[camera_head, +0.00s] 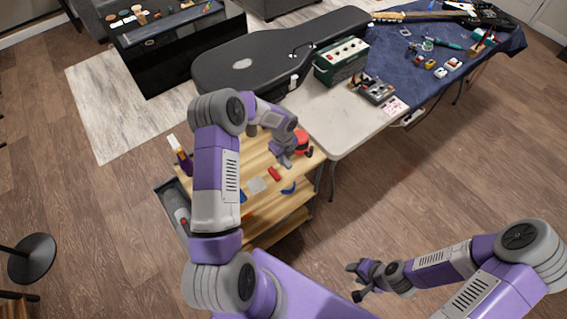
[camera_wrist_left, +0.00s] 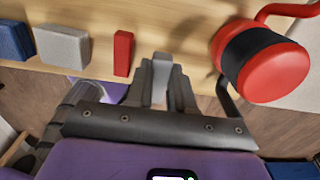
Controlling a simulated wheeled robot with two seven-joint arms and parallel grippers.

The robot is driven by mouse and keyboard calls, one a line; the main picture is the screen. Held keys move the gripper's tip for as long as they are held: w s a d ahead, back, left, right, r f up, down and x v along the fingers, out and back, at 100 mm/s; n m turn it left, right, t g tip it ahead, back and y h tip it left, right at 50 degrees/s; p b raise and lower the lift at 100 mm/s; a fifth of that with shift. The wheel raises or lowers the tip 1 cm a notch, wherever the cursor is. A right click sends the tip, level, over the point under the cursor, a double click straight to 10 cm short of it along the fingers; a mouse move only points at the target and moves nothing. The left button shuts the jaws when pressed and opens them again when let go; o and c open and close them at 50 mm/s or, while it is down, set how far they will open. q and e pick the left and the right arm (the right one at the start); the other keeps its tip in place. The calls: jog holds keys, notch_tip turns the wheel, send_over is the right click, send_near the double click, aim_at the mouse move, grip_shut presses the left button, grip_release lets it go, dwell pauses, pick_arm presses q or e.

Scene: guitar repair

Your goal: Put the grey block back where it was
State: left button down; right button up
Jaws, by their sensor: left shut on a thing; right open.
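My left gripper (camera_head: 283,161) is over the wooden cart top and shut on a narrow light grey block (camera_wrist_left: 160,76). In the left wrist view the block sits between the two fingers (camera_wrist_left: 163,84); its lower part is hidden. I cannot tell whether it touches the wood. A wider grey block (camera_head: 257,185) lies on the wood, also in the left wrist view (camera_wrist_left: 62,46). A red block (camera_wrist_left: 123,53) stands between that one and my fingers. My right gripper (camera_head: 362,279) is open and empty, over the floor at the lower right.
A red and black round object (camera_wrist_left: 258,60) is close to the right of my left fingers. A blue block (camera_wrist_left: 14,42) is at the far left. The wooden cart top (camera_head: 232,163) has bare wood behind the blocks. A table with a guitar case (camera_head: 270,62) adjoins it.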

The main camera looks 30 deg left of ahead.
pick_arm(q)
jog(key=shift+f, duration=1.95)
jog(key=shift+f+b, duration=0.15)
jog(key=shift+b, duration=0.15)
jog(key=c, duration=1)
grip_release()
